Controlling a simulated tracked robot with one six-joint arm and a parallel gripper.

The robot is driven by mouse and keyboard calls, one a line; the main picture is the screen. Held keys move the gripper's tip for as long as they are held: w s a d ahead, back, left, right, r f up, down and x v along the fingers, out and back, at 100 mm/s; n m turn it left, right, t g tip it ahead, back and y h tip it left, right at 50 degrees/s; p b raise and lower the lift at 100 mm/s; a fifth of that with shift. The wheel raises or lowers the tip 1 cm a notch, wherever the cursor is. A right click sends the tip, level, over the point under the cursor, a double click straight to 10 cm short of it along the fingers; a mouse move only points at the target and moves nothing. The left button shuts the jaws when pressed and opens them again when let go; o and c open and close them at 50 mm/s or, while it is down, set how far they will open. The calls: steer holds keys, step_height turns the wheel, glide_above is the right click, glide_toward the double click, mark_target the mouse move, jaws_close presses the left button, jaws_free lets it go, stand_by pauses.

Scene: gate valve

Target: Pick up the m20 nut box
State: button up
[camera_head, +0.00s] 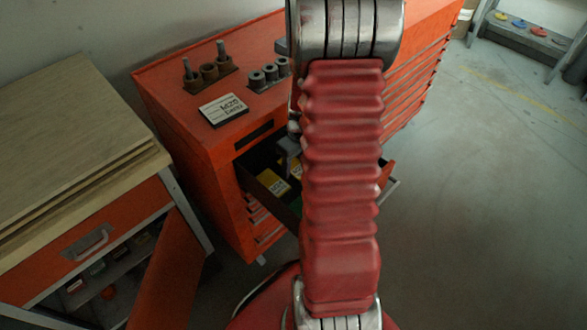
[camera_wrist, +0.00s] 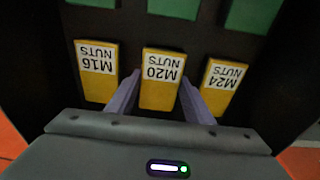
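The m20 nut box (camera_wrist: 162,80) is a yellow box with a white label, in the middle of a row in the wrist view. My gripper (camera_wrist: 162,85) has its two grey-purple fingers on the left and right of this box. Thin gaps show beside its lower part, so the gripper looks open around it. I cannot tell whether the fingertips touch it. In the head view, yellow boxes show in the open drawer (camera_head: 283,201) of the red cabinet; my arm hides much of the drawer and most of my gripper.
The M16 nuts box (camera_wrist: 97,72) is left of the fingers and the M24 nuts box (camera_wrist: 222,85) right, both close. Green boxes (camera_wrist: 258,14) lie beyond. A card (camera_head: 223,110) and metal parts stand on the red cabinet (camera_head: 175,95). A wooden workbench (camera_head: 70,150) is at left.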

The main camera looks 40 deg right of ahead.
steer(key=c, duration=1)
steer(key=shift+o, duration=0.2)
steer(key=shift+r, duration=0.1)
step_height(320, 180, up, 10)
stand_by(0.5)
